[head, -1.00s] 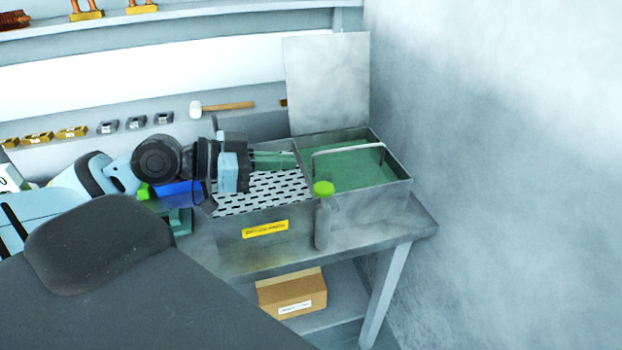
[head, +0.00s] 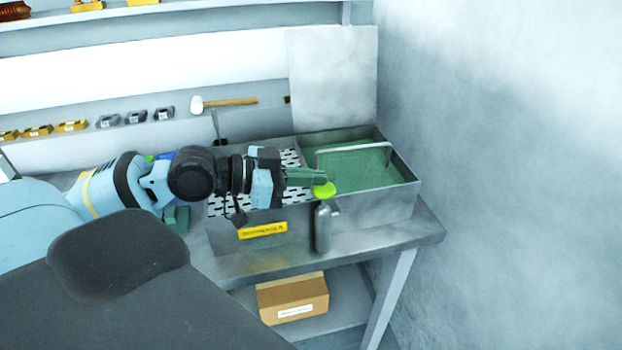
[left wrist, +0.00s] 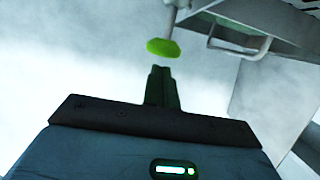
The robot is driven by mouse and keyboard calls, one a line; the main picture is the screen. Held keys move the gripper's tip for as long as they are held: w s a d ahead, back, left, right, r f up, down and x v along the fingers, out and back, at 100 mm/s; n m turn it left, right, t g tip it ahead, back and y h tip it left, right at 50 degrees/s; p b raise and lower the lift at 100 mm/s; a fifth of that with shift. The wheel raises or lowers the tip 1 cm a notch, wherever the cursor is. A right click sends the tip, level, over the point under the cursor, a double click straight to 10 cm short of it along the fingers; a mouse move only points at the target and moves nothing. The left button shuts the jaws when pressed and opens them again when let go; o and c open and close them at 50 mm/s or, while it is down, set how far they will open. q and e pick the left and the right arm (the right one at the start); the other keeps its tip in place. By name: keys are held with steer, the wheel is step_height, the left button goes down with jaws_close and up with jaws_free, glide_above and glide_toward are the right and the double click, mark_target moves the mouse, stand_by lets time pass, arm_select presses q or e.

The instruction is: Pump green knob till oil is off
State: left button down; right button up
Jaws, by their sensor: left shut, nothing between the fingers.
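The bright green knob (head: 324,190) tops a grey pump cylinder (head: 323,228) on the front of the metal wash tank (head: 372,212). My left gripper (head: 322,178) is shut and empty, its green fingertips just at the upper left of the knob in the head view. In the left wrist view the knob (left wrist: 163,48) is just beyond the shut fingertips (left wrist: 160,70); I cannot tell whether they touch. The tank's right compartment holds green liquid (head: 350,170); the left one has a perforated tray (head: 222,205), partly hidden by my arm. My right gripper is not in view.
A metal handle (head: 350,150) arches over the green liquid, and an upright panel (head: 333,80) stands behind the tank. A wall closes off the right side. A cardboard box (head: 292,297) is on the lower shelf. A mallet (head: 225,102) hangs behind.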

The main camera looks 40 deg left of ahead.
mark_target(314, 191)
arm_select(q)
steer(key=shift+f, duration=0.3)
